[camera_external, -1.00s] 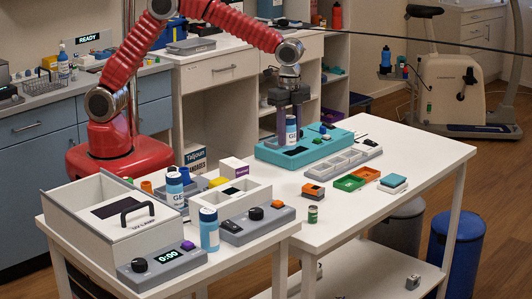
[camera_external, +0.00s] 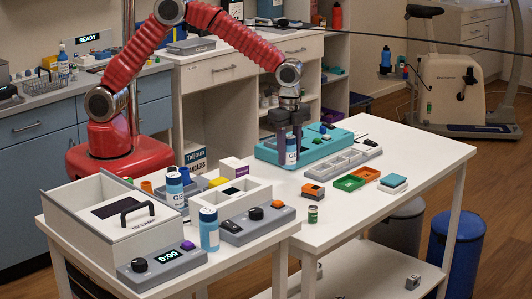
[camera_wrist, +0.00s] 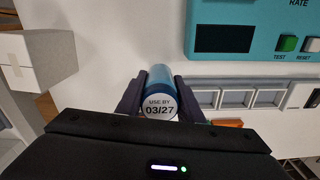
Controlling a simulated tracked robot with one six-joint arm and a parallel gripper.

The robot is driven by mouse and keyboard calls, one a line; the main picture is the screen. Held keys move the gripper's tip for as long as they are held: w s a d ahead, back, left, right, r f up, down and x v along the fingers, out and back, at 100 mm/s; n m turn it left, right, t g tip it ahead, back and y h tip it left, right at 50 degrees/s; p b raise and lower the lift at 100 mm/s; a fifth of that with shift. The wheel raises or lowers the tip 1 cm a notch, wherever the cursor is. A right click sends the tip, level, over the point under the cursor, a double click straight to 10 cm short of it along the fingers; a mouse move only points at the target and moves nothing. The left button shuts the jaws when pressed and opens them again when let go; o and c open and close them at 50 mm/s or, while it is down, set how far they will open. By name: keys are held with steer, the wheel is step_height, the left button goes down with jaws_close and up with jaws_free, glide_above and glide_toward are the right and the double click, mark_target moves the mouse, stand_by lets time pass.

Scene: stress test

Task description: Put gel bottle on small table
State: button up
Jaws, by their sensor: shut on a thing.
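My gripper (camera_external: 289,142) is shut on a gel bottle (camera_external: 291,156), which is upright between the two dark fingers. The smaller front-left table (camera_external: 225,262) and the longer table (camera_external: 352,215) stand side by side.
The teal device (camera_external: 268,152) is close to the held bottle. Several trays and blocks lie to its right. The front-left table holds a lamp box (camera_external: 75,210), a grey control box (camera_external: 262,222), a white bin, and two other blue bottles (camera_external: 209,238). The longer table's near right part is bare.

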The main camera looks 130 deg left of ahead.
mark_target(289, 137)
steer(key=shift+f, duration=1.85)
steer(key=o, duration=1.1)
steer(key=shift+f, duration=0.1)
step_height(289, 137, up, 12)
steer(key=shift+f, duration=0.15)
steer(key=shift+r, duration=0.25)
